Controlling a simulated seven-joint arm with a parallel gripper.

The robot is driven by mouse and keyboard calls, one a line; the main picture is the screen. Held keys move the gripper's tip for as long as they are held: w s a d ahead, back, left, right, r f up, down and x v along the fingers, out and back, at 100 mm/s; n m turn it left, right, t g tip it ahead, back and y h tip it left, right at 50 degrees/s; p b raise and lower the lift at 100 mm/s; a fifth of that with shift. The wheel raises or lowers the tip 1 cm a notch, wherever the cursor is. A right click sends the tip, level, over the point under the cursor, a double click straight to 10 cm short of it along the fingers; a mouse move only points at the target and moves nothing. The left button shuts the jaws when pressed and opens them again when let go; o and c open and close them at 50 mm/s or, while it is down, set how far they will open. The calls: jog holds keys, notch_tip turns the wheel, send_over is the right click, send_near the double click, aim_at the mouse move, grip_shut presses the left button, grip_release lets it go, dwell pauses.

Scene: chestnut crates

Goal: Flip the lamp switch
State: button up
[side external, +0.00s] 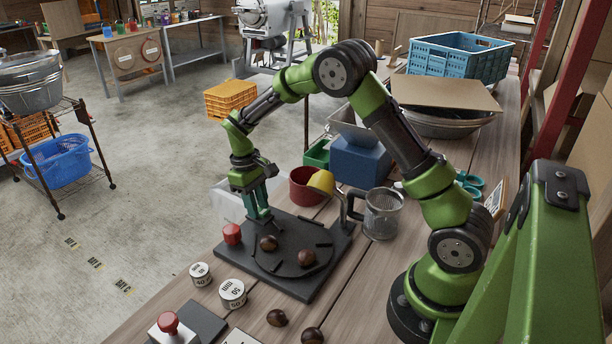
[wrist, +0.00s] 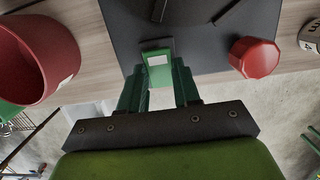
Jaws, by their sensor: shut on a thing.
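My gripper (side external: 259,214) points down at the left back edge of a dark square base plate (side external: 320,280). In the wrist view, my gripper (wrist: 158,80) has its two green fingers on either side of a small green switch (wrist: 157,62) with a pale patch on top. The fingers are shut on it, and they hide its sides. In the side view the switch is mostly hidden by the fingers. A lamp with a yellow head (side external: 321,182) stands at the plate's back edge; I cannot tell whether it is lit.
A red knob (side external: 232,234) is close beside my gripper; it also shows in the wrist view (wrist: 255,57). Two chestnuts (side external: 307,257) lie on the plate's round disc. A red pot (side external: 303,190) and a mesh cup (side external: 381,217) stand behind. Tins (side external: 232,296) stand in front.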

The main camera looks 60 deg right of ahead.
jog(key=o, duration=1.1)
jog(key=shift+c, duration=0.2)
notch_tip(320, 180, up, 17)
jog(key=w, duration=0.2)
jog(key=shift+w+f, duration=0.15)
jog(key=shift+w, duration=0.25)
jog(key=shift+w, duration=0.1)
